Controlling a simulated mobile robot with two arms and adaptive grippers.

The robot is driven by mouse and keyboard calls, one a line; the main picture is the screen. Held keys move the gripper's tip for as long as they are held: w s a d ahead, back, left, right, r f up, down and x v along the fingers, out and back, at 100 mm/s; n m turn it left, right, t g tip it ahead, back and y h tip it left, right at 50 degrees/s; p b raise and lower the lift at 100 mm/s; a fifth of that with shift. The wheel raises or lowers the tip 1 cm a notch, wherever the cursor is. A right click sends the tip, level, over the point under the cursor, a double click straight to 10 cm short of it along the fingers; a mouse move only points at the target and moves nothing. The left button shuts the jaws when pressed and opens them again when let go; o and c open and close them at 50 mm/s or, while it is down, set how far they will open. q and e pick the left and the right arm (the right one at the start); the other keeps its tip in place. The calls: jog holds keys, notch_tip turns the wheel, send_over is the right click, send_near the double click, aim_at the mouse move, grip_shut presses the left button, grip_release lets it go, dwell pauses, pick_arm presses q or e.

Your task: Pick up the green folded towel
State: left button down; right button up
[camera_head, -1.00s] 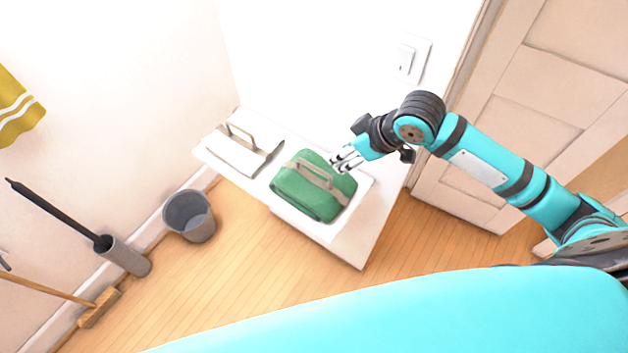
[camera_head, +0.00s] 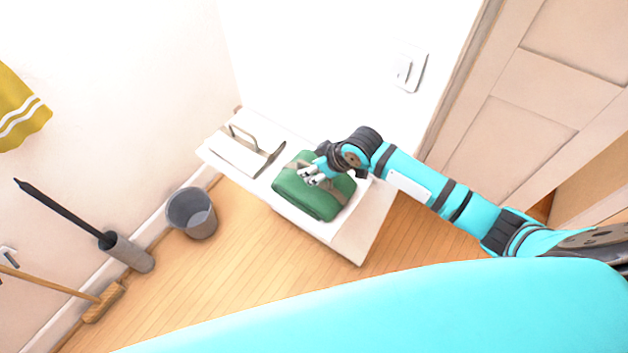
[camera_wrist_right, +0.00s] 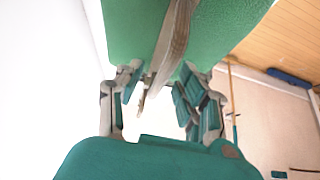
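The green folded towel (camera_head: 309,198) lies on the right part of a white shelf (camera_head: 362,232), with a grey-beige strap and handle around it. In the right wrist view the towel (camera_wrist_right: 228,28) fills the top, and its strap handle (camera_wrist_right: 172,45) runs down between my fingers. My right gripper (camera_head: 313,176) is over the towel at the handle. In the wrist view the right gripper (camera_wrist_right: 158,90) has its fingers apart, one on each side of the handle. Whether a finger touches the handle I cannot tell. My left gripper is not in view.
A white folded towel (camera_head: 240,152) with a similar handle lies to the left on the shelf. A grey bin (camera_head: 191,213), a brush holder (camera_head: 127,252) and a broom (camera_head: 104,301) stand on the floor at left. A wall and door (camera_head: 530,95) are behind the arm.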

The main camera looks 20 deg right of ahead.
jog(key=shift+c, duration=0.5)
grip_shut()
